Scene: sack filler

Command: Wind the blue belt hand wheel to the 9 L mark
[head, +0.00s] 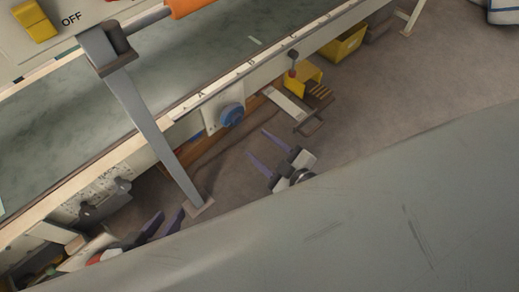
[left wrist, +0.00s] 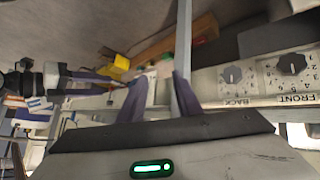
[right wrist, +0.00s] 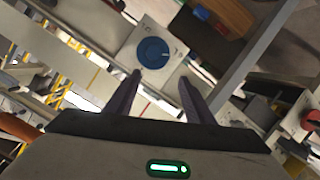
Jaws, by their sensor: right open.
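The blue belt hand wheel (head: 231,115) sits on a pale plate on the side of the long conveyor frame. In the right wrist view the wheel (right wrist: 153,53) lies beyond my fingertips and shows a light line on its face; the scale marks are too small to read. My right gripper (head: 257,143) is open and empty, apart from the wheel, to its lower right in the head view. My left gripper (head: 171,211) is open near the foot of a grey post, its hand partly hidden at the lower left.
The grey post (head: 155,130) stands between the left gripper and the wheel. A yellow step-like block (head: 305,77) and yellow bin (head: 342,44) lie beyond the wheel. Floor right of the right gripper is clear.

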